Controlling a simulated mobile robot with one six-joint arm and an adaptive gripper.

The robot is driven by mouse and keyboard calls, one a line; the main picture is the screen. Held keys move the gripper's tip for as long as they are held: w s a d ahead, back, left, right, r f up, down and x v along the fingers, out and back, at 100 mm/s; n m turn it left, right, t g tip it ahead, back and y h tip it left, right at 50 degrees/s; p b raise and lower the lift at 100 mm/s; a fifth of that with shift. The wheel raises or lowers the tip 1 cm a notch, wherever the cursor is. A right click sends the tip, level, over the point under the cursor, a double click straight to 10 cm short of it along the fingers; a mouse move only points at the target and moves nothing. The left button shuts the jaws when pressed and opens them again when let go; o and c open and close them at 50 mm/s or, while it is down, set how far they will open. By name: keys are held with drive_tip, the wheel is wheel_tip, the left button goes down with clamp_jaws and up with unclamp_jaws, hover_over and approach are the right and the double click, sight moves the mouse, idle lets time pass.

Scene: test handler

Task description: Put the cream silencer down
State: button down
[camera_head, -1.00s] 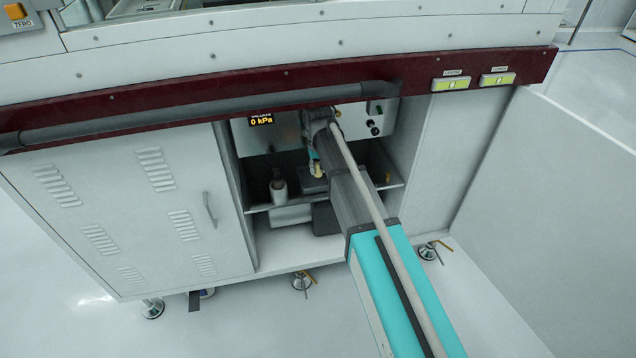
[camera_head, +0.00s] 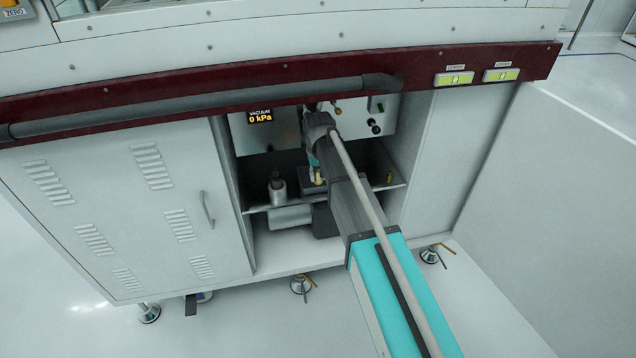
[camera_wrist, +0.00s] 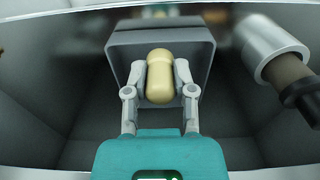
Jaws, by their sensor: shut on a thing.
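The cream silencer (camera_wrist: 160,78) is a rounded cream piece between the two fingers of my gripper (camera_wrist: 160,88) in the wrist view. The fingers are shut on its sides. Beyond it lies a dark grey tray or block (camera_wrist: 124,42); I cannot tell whether the silencer touches it. In the head view the silencer (camera_head: 318,177) shows small and pale inside the open cabinet, just over the dark grey piece (camera_head: 312,188) on the shelf. My arm hides part of that piece, and my gripper shows only partly there.
A silver cylinder with a dark top (camera_head: 278,193) stands left of the silencer on the shelf (camera_head: 258,208). A small brass-coloured piece (camera_head: 389,177) is at right. A vacuum display (camera_head: 260,116) reads 0 kPa. Cabinet walls and the dark red beam (camera_head: 200,91) enclose the opening.

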drive_tip(key=shift+f+b, duration=0.6)
drive_tip(key=shift+f, duration=0.35)
drive_tip(key=shift+w+f+b, duration=0.2)
drive_tip(key=shift+f+b, duration=0.1)
drive_tip(key=shift+f, duration=0.15)
drive_tip(key=shift+c, duration=2.2)
unclamp_jaws()
drive_tip(key=shift+r, duration=0.2)
wheel_tip(320, 180, up, 8)
drive_tip(key=p, duration=0.7)
drive_tip(key=shift+f+p, duration=0.25)
drive_tip(key=shift+p, duration=0.05)
